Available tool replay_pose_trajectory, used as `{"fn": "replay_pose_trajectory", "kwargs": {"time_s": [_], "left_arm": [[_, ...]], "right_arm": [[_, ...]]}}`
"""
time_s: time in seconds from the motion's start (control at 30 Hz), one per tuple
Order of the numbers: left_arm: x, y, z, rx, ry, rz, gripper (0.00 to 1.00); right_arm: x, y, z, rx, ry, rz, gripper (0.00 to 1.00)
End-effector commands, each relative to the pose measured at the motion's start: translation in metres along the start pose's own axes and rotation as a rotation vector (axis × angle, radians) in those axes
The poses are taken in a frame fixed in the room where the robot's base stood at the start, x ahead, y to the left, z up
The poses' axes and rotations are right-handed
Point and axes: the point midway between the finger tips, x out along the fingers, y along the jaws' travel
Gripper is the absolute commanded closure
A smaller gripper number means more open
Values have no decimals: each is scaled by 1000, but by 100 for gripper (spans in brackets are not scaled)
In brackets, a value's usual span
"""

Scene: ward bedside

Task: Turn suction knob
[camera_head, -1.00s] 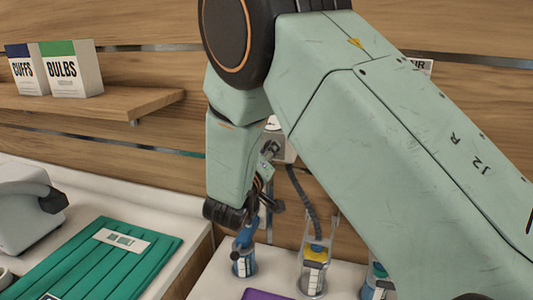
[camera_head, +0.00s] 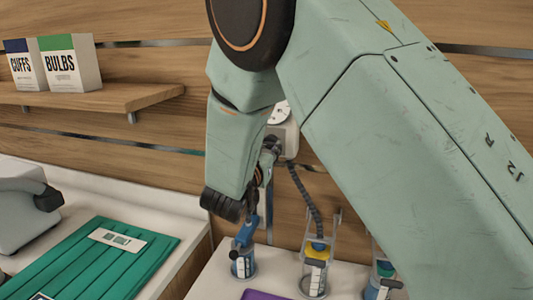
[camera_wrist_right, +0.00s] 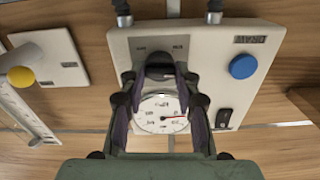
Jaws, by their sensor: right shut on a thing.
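The suction unit is a pale wall panel (camera_wrist_right: 211,45) with a round gauge (camera_wrist_right: 158,115) whose red needle points right. My right gripper (camera_wrist_right: 160,74) has its fingers closed on the dark suction knob (camera_wrist_right: 159,58) just above the gauge in the wrist view. Its fingers hide the knob's sides, and its setting cannot be read. In the head view the suction unit (camera_head: 289,138) is partly hidden by my right arm, and only part of the right gripper (camera_head: 269,150) shows against it. My left gripper is not in view.
A blue button (camera_wrist_right: 243,66) and a dark switch (camera_wrist_right: 223,117) are on the panel. Several bottles, one yellow-topped (camera_head: 315,272), stand below by a corrugated hose (camera_head: 306,195). A teal folded cloth (camera_head: 90,262) lies left. A shelf (camera_head: 95,98) holds two boxes.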

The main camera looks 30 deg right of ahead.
Motion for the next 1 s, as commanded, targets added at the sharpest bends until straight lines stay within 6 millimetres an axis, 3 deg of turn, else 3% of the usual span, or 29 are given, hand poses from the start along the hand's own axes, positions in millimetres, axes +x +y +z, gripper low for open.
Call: {"fn": "replay_pose_trajectory", "kwargs": {"time_s": [0.4,1.0], "left_arm": [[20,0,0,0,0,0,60],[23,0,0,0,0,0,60]], "right_arm": [[0,-1,-3,260,10,-2,100],[0,-1,-4,330,9,-3,100]]}}
